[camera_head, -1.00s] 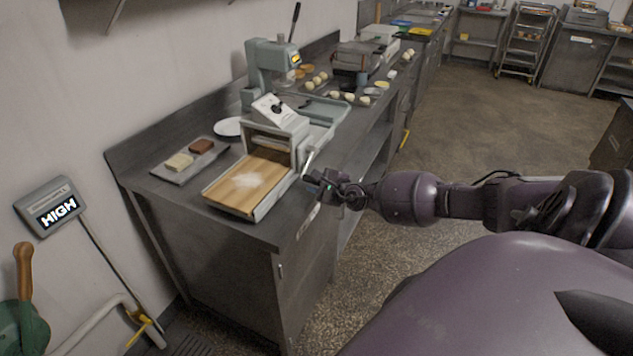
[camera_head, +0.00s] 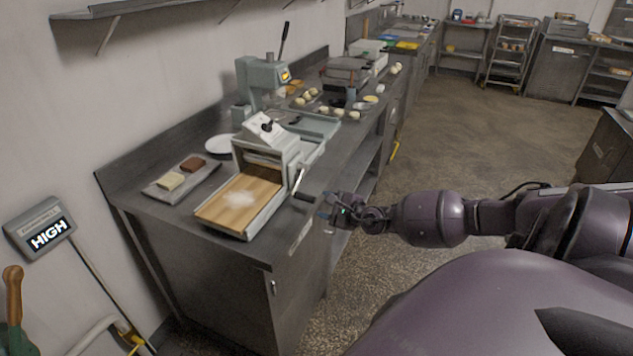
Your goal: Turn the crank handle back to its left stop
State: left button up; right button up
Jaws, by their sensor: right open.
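The dough sheeter (camera_head: 272,160) stands on the steel counter with a wooden board in front of it. Its crank handle (camera_head: 299,180) is on its right side, a metal arm pointing down toward the counter's front edge and ending in a dark grip (camera_head: 304,197). My right gripper (camera_head: 330,212) is open and empty, just right of the grip with a small gap. Its fingers are small and dark in this view. My left gripper is out of view.
White flour lies on the wooden board (camera_head: 210,214). A tray (camera_head: 157,191) with a pale and a brown block is to its left. A wooden-handled green device (camera_head: 13,290) and a wall display reading HIGH (camera_head: 40,228) are at the lower left. The floor (camera_head: 480,130) right of the counter is clear.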

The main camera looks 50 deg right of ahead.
jog(key=shift+v, duration=1.55)
jog(key=s+a+f+m, duration=0.15)
jog(key=a+m, duration=0.25)
jog(key=m, duration=0.6)
jog(key=s+a+f+m+g, duration=0.1)
jog(key=a+f+m, duration=0.1)
jog(key=a+m, duration=0.5)
jog(key=s+a+f+m, duration=0.1)
jog(key=a+f+m, duration=0.1)
jog(key=m, duration=1)
jog(key=s+a+f+m+g, duration=0.1)
jog(key=s+a+f+m, duration=0.2)
jog(key=s+a+m, duration=0.3)
jog(key=s+a+f+m+g+h, duration=0.1)
jog(key=s+a+f+m, duration=0.2)
jog(key=s+a+m, duration=0.3)
jog(key=s+m, duration=0.2)
jog(key=m, duration=0.3)
jog(key=shift+a+f+b, duration=0.2)
jog(key=shift+a+b, duration=0.1)
jog(key=shift+a, duration=0.1)
